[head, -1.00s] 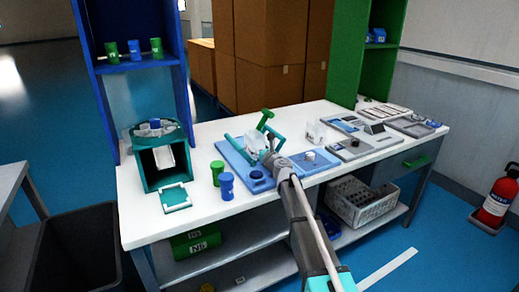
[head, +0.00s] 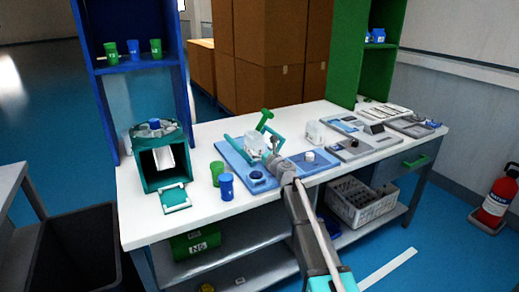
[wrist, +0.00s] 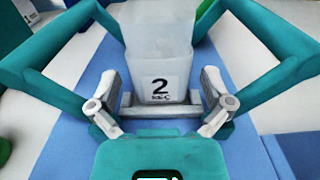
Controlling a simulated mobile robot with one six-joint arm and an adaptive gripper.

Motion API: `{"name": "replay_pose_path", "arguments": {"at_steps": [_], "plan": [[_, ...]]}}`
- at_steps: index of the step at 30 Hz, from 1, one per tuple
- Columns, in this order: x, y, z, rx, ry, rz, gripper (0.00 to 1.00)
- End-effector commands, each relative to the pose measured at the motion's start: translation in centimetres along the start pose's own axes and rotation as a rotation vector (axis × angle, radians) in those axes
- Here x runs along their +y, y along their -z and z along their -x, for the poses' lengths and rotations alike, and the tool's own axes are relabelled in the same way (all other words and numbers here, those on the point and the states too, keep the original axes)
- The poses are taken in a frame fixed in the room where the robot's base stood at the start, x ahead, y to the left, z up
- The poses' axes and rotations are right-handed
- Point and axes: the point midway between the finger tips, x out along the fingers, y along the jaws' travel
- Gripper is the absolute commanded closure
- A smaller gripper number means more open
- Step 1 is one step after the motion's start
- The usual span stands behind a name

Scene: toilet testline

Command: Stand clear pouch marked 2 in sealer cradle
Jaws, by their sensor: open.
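The clear pouch marked 2 (wrist: 160,60) stands upright in the wrist view, its black 2 label facing me. A grey bar (wrist: 140,112) runs across by its lower edge. I take this as part of the sealer cradle, but cannot tell how the pouch's base is seated. My teal gripper (wrist: 158,22) is open, with a finger on each side of the pouch and gaps visible. In the head view the pouch (head: 253,145) shows pale between the teal fingers (head: 249,136), over the blue board (head: 233,154). My gripper partly hides the cradle.
A second pale pouch (head: 315,132) stands to the right. A green lever (head: 266,115) rises just behind my gripper. A green cup (head: 216,172) and a blue cup (head: 226,186) stand at front left, near a teal box (head: 147,180). Grey devices (head: 365,138) fill the right side.

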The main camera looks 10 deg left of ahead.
Motion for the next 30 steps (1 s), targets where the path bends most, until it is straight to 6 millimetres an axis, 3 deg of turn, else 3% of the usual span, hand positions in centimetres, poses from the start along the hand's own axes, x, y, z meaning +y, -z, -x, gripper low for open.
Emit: {"name": "replay_pose_path", "arguments": {"at_steps": [9, 15, 21, 30], "plan": [[0.1, 0.0, 5.7, 0.0, 0.001, 0.0, 0.0], [0.1, 0.0, 8.3, 0.0, 0.0, 0.0, 0.0], [0.1, 0.0, 9.6, 0.0, 0.001, 0.0, 0.0], [0.0, 0.0, 9.7, 0.0, 0.0, 0.0, 0.0]]}}
